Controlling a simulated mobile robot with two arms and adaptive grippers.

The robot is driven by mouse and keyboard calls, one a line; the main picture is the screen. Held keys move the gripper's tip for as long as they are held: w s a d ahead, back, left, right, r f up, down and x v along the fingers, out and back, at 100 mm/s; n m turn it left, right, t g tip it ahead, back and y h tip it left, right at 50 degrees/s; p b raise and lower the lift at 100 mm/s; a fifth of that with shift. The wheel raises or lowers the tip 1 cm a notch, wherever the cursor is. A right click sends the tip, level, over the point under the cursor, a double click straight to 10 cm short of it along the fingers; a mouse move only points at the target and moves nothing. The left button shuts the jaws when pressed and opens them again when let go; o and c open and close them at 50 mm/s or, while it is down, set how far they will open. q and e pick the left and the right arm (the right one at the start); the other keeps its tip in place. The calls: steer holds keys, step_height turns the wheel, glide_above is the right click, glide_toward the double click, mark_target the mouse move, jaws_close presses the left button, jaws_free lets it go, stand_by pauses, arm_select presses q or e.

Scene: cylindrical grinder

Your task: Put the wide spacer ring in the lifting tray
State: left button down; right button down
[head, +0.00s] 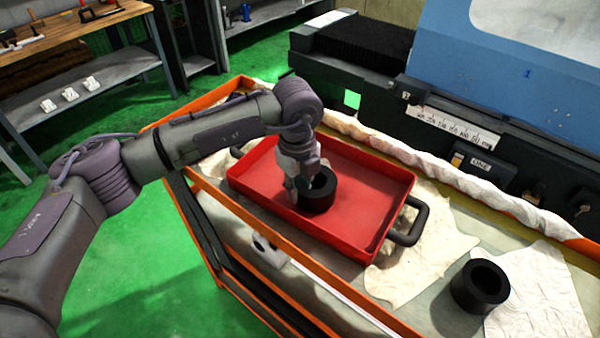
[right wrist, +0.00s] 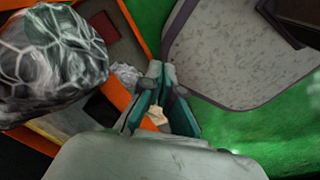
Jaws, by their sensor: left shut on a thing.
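A red lifting tray (head: 375,185) with a black handle sits on the orange-edged cart. My left gripper (head: 308,185) reaches down into the tray and is shut on this ring's wall. Whether the ring rests fully on the tray floor is hard to tell. A second, similar black ring (head: 480,287) stands on the cart, right of the tray.
Crumpled pale paper (head: 540,295) lies under and beside the second ring. A small metal block (head: 268,250) lies at the tray's near side. The dark grinder with its blue guard (head: 510,80) stands behind the cart. A workbench (head: 75,35) is at the far left.

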arm_select(q)
steer(key=shift+w, duration=0.1)
steer(key=c, duration=1.3)
jaws_free()
steer(key=shift+f, duration=0.1)
steer(key=o, duration=0.3)
steer(key=shift+s, duration=0.2)
steer(key=shift+w+r, duration=0.1)
steer(key=shift+r, duration=0.2)
steer(key=shift+s+a+r+b, duration=0.1)
steer(key=shift+r+b, duration=0.95)
steer(key=shift+r, duration=1.9)
steer(key=shift+s+r+b, duration=0.1)
steer(key=shift+r+b, duration=0.9)
steer(key=shift+r, duration=1.9)
